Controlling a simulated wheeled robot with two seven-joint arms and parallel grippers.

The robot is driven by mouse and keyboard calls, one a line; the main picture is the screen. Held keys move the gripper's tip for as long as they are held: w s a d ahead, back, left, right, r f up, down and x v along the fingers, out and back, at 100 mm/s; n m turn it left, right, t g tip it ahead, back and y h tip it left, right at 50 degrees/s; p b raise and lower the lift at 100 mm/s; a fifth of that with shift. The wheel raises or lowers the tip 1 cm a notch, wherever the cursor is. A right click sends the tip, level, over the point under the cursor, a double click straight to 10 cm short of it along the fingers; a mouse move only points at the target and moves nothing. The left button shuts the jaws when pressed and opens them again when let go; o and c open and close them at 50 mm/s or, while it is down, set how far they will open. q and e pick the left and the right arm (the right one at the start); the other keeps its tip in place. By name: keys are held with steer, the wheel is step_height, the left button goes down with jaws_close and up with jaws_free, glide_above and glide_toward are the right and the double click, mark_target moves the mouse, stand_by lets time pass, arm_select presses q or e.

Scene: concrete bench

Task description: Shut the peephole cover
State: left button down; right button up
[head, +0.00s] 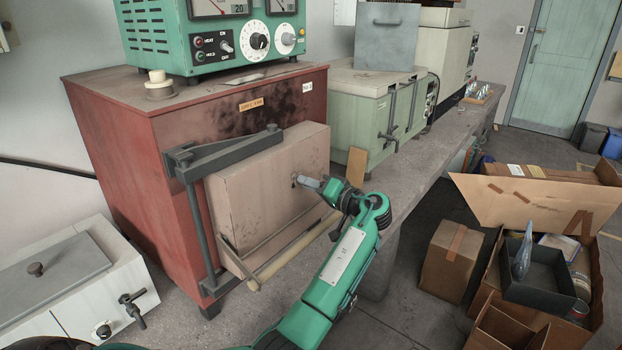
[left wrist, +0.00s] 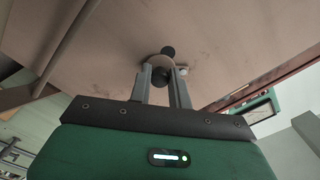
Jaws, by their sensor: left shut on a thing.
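The red kiln (head: 130,150) has a thick pinkish door (head: 255,180) in a dark metal frame, and the door looks closed. My left gripper (head: 305,182) reaches the right part of the door's face from the front. A dark round spot (left wrist: 168,50), apparently the peephole, shows just beyond the knob. My right gripper is in neither view.
A handle bar (head: 290,248) runs along the door's lower edge, below my left gripper. A green control box (head: 215,40) stands on the kiln. A pale green furnace (head: 370,105) stands to the right on the bench. Cardboard boxes (head: 452,260) lie on the floor at right.

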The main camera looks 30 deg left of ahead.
arm_select(q)
steer(key=m+p, duration=0.2)
steer(key=s+m+p, duration=0.1)
steer(key=m+p, duration=0.1)
steer(key=m, duration=0.1)
steer(key=s+m+p, duration=0.1)
steer(key=m+p, duration=0.1)
steer(key=m, duration=0.1)
steer(key=shift+f, duration=0.25)
steer(key=shift+a+f+m+p, duration=0.1)
steer(key=shift+m+p, duration=0.5)
steer(key=shift+m, duration=0.1)
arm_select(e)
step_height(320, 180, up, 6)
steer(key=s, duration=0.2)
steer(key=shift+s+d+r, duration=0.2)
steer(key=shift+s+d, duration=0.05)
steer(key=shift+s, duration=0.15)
arm_select(q)
steer(key=shift+s, duration=0.1)
steer(key=c, duration=1.3)
jaws_free()
steer(key=shift+f, duration=0.1)
